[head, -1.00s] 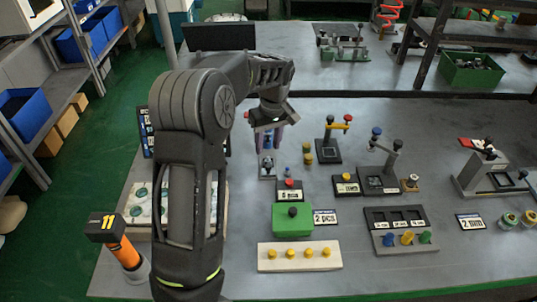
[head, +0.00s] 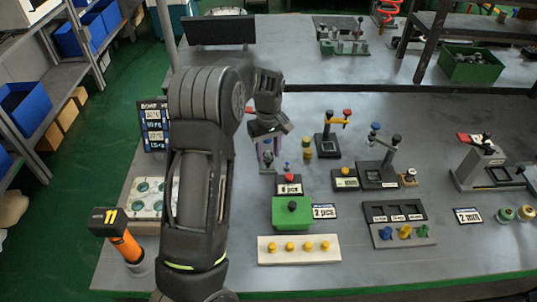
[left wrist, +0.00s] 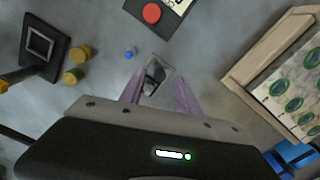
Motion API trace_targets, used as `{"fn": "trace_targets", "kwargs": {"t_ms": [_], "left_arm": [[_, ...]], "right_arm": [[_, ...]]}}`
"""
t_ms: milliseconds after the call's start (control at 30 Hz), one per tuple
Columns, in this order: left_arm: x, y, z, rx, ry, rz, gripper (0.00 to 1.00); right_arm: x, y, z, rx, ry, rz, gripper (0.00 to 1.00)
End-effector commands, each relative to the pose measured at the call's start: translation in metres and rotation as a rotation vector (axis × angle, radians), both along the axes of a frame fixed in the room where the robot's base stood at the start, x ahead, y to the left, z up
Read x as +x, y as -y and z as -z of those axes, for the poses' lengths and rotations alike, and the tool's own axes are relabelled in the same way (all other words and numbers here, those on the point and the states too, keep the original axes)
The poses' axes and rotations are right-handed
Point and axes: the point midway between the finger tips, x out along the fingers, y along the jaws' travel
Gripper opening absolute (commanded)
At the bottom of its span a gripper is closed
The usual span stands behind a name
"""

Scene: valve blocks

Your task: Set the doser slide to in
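My left gripper (head: 267,150) points down with its two pale purple fingers apart, over a small grey device with a dark knob (head: 266,164). In the left wrist view the same device (left wrist: 155,76) shows between the open fingertips (left wrist: 158,92), with its dark knob near them. I cannot tell whether the fingers touch it. No label names the doser; this small device may be its slide, but I cannot be sure. Its setting is not readable. My right gripper is not in view.
A red button box (head: 289,185) and a green block with a black knob (head: 292,213) stand in front of the device. Yellow knobs (head: 307,148) and a lever stand (head: 327,146) are to its right. A tray with green rings (head: 143,190) lies to the left.

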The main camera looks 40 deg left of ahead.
Motion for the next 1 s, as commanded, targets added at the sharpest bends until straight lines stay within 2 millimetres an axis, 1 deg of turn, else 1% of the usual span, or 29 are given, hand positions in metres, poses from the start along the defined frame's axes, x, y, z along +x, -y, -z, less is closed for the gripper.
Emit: {"fn": "trace_targets", "kwargs": {"t_ms": [100,200,467,900,933,1000], "left_arm": [[-0.001,0.000,0.013,-0.001,-0.003,0.000,0.39],[0.000,0.000,0.018,-0.001,-0.001,0.000,0.39],[0.000,0.000,0.020,0.000,0.000,0.000,0.39],[0.000,0.000,0.019,0.000,0.000,0.000,0.03],[0.000,0.000,0.019,0.000,0.000,0.000,0.01],[0.000,0.000,0.019,0.000,0.000,0.000,0.00]], "right_arm": [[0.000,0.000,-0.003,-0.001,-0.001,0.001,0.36],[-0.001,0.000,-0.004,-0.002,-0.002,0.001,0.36],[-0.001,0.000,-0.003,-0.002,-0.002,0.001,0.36],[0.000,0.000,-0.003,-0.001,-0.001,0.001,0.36],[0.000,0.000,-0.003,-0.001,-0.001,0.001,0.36],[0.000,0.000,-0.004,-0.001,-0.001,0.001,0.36]]}}
